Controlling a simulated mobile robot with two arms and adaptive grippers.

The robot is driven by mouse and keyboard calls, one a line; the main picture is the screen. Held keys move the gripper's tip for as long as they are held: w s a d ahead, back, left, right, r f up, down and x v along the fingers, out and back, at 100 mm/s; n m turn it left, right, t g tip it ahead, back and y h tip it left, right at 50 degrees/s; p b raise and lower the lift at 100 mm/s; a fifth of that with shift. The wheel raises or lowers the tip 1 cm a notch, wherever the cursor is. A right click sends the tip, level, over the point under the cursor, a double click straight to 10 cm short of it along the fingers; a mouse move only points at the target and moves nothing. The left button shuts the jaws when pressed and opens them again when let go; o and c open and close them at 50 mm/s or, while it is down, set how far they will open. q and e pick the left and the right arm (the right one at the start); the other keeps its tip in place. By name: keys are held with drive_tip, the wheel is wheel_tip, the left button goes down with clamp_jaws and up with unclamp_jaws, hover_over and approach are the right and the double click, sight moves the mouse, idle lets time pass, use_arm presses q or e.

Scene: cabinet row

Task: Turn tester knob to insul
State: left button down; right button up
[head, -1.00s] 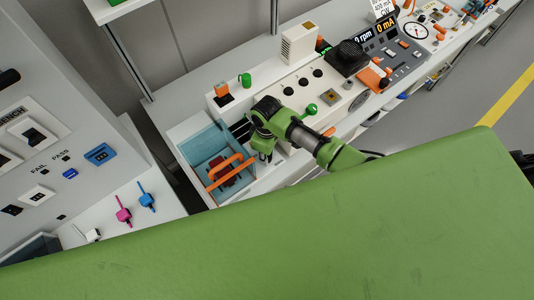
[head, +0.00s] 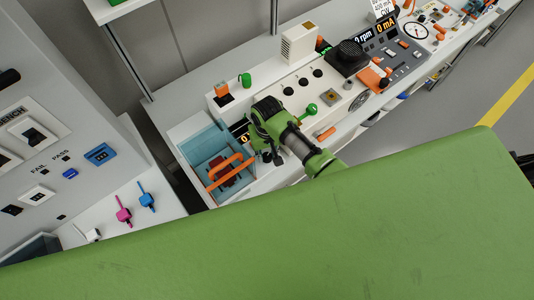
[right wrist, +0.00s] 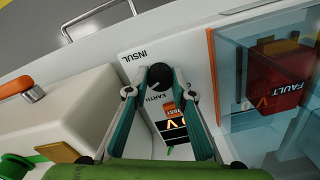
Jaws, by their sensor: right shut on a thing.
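The tester panel (right wrist: 140,60) shows in the right wrist view with a black round knob (right wrist: 160,71). The label INSUL (right wrist: 133,56) is printed at the knob's upper left and EARTH (right wrist: 153,97) just below it. My right gripper (right wrist: 159,86) has its two fingers on either side of the knob and is shut on it. I cannot tell for sure which label the knob points to. In the head view my right gripper (head: 270,155) is over the tester and hides the knob. My left gripper is in neither view.
An orange TEST button (right wrist: 170,107) and a partly hidden display (right wrist: 173,128) are close to the fingers. A clear blue box (head: 203,147) with an orange handle (head: 232,174) and a red FAULT block (right wrist: 277,75) adjoins the panel. A green knob (head: 311,109) stands on the other side.

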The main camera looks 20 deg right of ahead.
sight(267, 156)
drive_tip(key=shift+m, duration=0.6)
drive_tip(key=shift+r, duration=0.1)
drive_tip(key=o, duration=1)
drive_tip(key=shift+o, duration=0.5)
drive_tip(key=shift+r, duration=0.1)
wheel_tip(267, 156, up, 12)
